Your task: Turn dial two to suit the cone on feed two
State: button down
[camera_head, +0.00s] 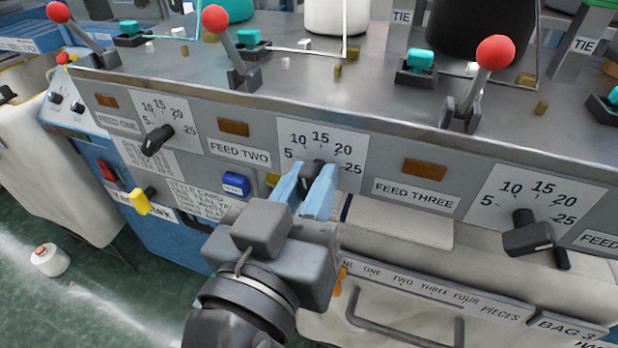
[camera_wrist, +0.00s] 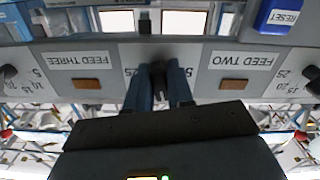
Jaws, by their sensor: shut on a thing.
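Dial two (camera_head: 311,176) is a small black knob on a white scale plate (camera_head: 352,150) marked 5 to 25, just right of the label FEED TWO (camera_head: 238,151). My gripper (camera_head: 304,186) has its two blue fingers shut on this knob, one on each side. In the wrist view the dark knob (camera_wrist: 158,76) shows between the fingers (camera_wrist: 158,92). The fingers hide much of the knob, so I cannot tell its setting. A white cone (camera_head: 337,16) stands on the machine top above dial two in the picture; its upper part is cut off.
The dial by FEED ONE (camera_head: 157,138) and the dial by FEED THREE (camera_head: 528,236) stand to either side. Red-balled levers (camera_head: 240,65) rise from the machine top. A style card (camera_head: 190,196), mostly unreadable, and a blue reset button (camera_head: 236,184) lie left of my gripper. A drawer handle (camera_head: 400,330) is below.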

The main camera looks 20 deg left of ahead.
dwell(0.4)
jog(key=c, duration=1)
grip_release()
jog(key=shift+s+d+b, duration=0.2)
jog(key=shift+s+b, duration=0.65)
jog(key=shift+s, duration=3.05)
